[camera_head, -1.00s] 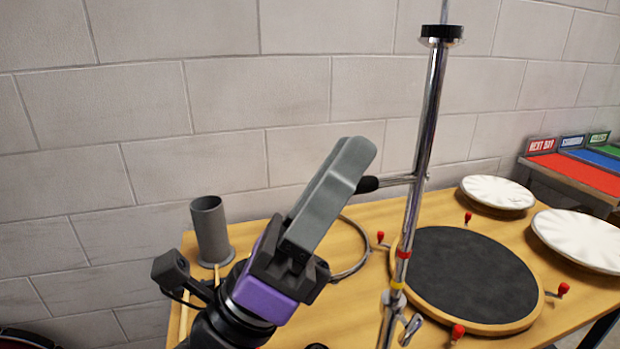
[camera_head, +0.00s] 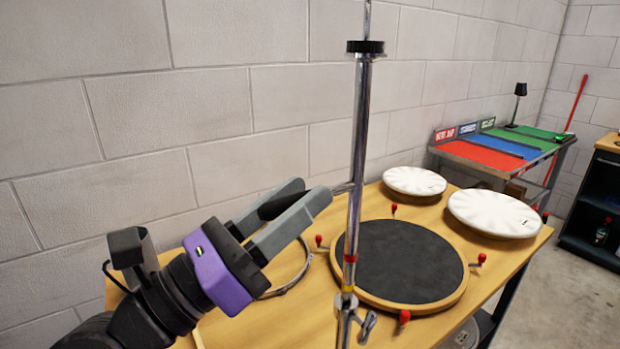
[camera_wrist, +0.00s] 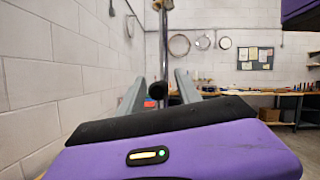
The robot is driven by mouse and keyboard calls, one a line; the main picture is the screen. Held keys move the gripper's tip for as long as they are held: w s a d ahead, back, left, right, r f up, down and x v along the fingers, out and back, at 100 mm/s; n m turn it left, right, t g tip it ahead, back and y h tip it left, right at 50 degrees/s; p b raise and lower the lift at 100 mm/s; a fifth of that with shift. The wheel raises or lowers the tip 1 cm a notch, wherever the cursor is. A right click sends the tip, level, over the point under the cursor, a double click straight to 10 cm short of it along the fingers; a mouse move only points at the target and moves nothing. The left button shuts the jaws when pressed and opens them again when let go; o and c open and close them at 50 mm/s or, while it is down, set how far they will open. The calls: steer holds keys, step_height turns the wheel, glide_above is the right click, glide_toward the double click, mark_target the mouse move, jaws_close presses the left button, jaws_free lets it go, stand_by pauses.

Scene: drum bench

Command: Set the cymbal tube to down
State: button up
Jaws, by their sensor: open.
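The cymbal tube (camera_head: 356,150) is an upright chrome pole with a black collar (camera_head: 365,47) near its top. Red (camera_head: 351,246) and yellow (camera_head: 347,289) bands sit low on it, above a clamp with a wing lever (camera_head: 367,325). A thin side rod (camera_head: 343,187) sticks out left from the tube. My gripper (camera_head: 312,192) is open, left of the tube, fingers pointing toward it. In the wrist view the rod's round black knob (camera_wrist: 158,90) shows between the two fingers, with no clear contact. In the head view my near finger hides the knob.
A black practice pad (camera_head: 405,262) with red lugs lies right of the tube on the wooden bench (camera_head: 508,266). Two white drumheads (camera_head: 414,181) (camera_head: 495,213) lie behind it. A metal hoop (camera_head: 300,275) lies under my gripper. The block wall (camera_head: 200,110) stands close behind.

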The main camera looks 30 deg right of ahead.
steer(key=shift+x, duration=1.25)
jaws_close()
stand_by(0.5)
